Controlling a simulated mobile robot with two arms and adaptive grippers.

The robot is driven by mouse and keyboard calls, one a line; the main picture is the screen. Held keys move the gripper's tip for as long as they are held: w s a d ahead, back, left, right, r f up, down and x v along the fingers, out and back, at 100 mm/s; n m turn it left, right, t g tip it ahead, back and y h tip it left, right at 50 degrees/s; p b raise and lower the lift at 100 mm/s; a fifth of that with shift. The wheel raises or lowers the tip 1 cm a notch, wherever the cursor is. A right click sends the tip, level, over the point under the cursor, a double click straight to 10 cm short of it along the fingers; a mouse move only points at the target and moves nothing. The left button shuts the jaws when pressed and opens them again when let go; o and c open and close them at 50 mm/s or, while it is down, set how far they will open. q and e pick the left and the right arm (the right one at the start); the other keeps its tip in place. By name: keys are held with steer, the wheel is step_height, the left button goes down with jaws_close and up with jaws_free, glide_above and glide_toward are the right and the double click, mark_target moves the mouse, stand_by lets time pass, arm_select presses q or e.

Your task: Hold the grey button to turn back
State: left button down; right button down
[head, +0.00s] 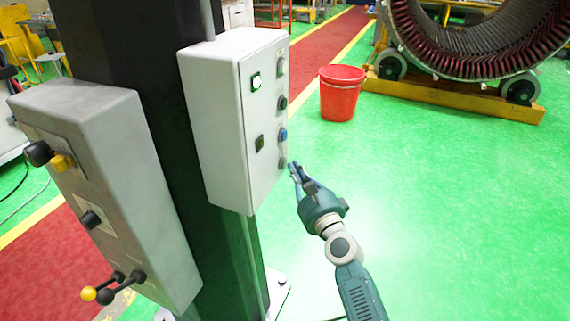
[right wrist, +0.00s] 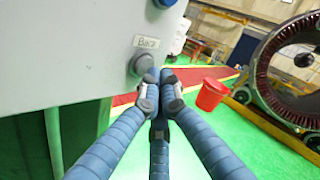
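The light grey control box (head: 222,125) hangs on a dark column. The grey button (head: 282,163) is the lowest in the column of controls on its right-hand face. In the right wrist view the grey button (right wrist: 141,65) sits under a label (right wrist: 146,41) that reads "Back". My right gripper (head: 296,170) is beside that button, its fingertips pointing at the box. In the right wrist view its fingers (right wrist: 161,88) are brought together with nothing between them. The tips overlap the button's lower right edge in view; I cannot tell whether they touch it. My left gripper is not in view.
A blue button (head: 282,134) is just above the grey one. A second box (head: 110,185) with levers is on the left. A red bucket (head: 341,93) stands on the green floor. A large stator (head: 480,40) rests on a yellow frame behind.

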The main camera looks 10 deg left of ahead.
steer(key=shift+s+d, duration=0.1)
steer(key=shift+d, duration=0.2)
steer(key=d, duration=0.1)
steer(key=s+d, duration=0.1)
steer(key=d, duration=0.3)
steer(key=shift+s, duration=0.25)
steer(key=shift+a, duration=0.1)
stand_by(0.8)
